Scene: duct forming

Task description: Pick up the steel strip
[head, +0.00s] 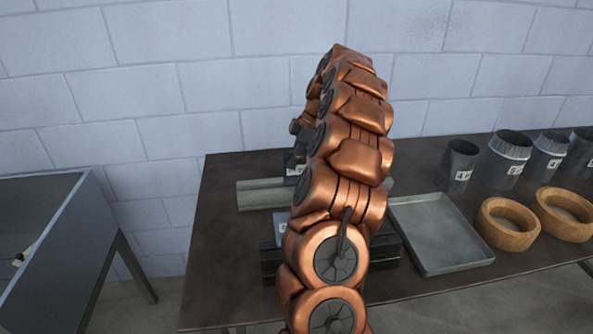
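A long grey metal piece (260,196) lies across the table, left of and behind my copper-coloured arm. A small end of it seems to show on the arm's right side. It has a ridge along its length; I cannot tell whether it is the steel strip or a former. No other strip is clearly visible. My arm rises through the middle of the view and hides much of the table.
The dark table (224,257) carries a dark slotted block (270,263), partly hidden by my arm. Right of it are a shallow metal tray (440,235), wooden rings (507,224) and several labelled metal cylinders (507,158). A separate grey bench (70,255) stands left, across a floor gap.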

